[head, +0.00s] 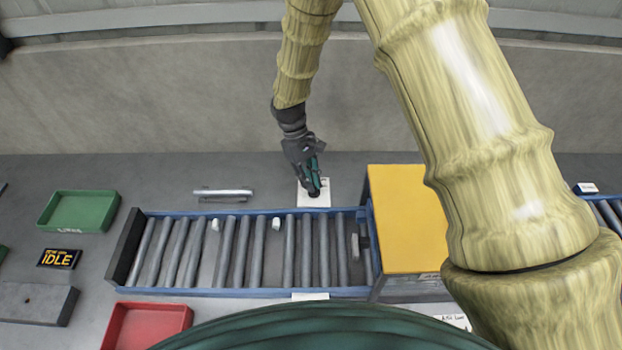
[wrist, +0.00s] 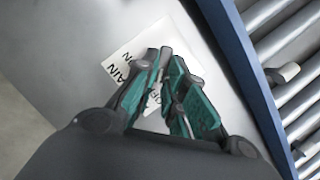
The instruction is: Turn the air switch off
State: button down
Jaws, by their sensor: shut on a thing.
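The air switch shows in the head view as a white plate (head: 304,201) behind the roller conveyor's far rail, with a dark knob under my fingers. My gripper (head: 314,187) reaches down over the plate and is shut on the knob. The green-padded fingers of my gripper (wrist: 165,72) close together over the plate. They hide most of the knob, so I cannot tell which way it is turned.
The blue-railed roller conveyor (head: 220,292) runs in front of the switch, with small white parts (head: 276,224) on it. A yellow-topped box (head: 405,215) stands close on the right. A metal bar (head: 222,193) lies left. A display (head: 59,258) reads "IDLE".

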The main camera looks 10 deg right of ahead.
jog(key=shift+a+n+h, duration=0.1)
jog(key=shift+n+h, duration=0.2)
jog(key=shift+n, duration=0.3)
jog(key=shift+s, duration=0.1)
jog(key=c, duration=1.5)
grip_release()
jog(key=shift+r, duration=0.1)
jog(key=v, duration=1.1)
jog(key=shift+r, duration=0.4)
